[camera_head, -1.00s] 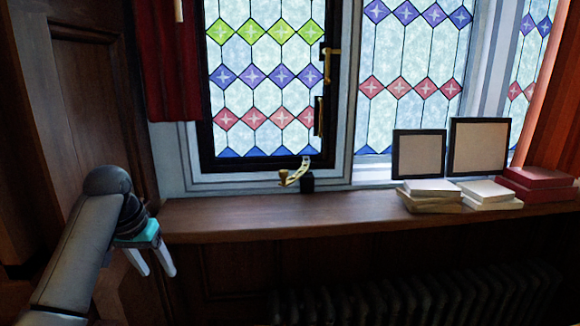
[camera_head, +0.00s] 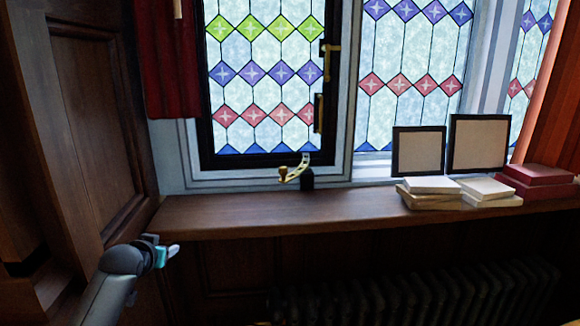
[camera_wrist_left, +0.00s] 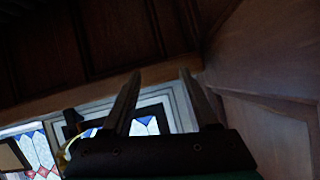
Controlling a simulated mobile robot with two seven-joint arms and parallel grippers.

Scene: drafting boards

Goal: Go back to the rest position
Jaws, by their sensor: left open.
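My left gripper (camera_head: 172,251) is at the lower left of the head view, just below and in front of the left end of the wooden sill (camera_head: 300,212). Its fingers point right and overlap each other in that view. In the left wrist view the two fingers (camera_wrist_left: 158,92) stand apart with nothing between them, so it is open and empty. My right gripper is in neither view.
A leaded window (camera_head: 262,80) with a brass stay (camera_head: 294,173) stands behind the sill. Two framed panels (camera_head: 418,152) (camera_head: 479,145), pale books (camera_head: 430,194) and red books (camera_head: 537,181) sit at the right. A dark radiator (camera_head: 420,295) is below. A panelled wood wall (camera_head: 95,130) rises at left.

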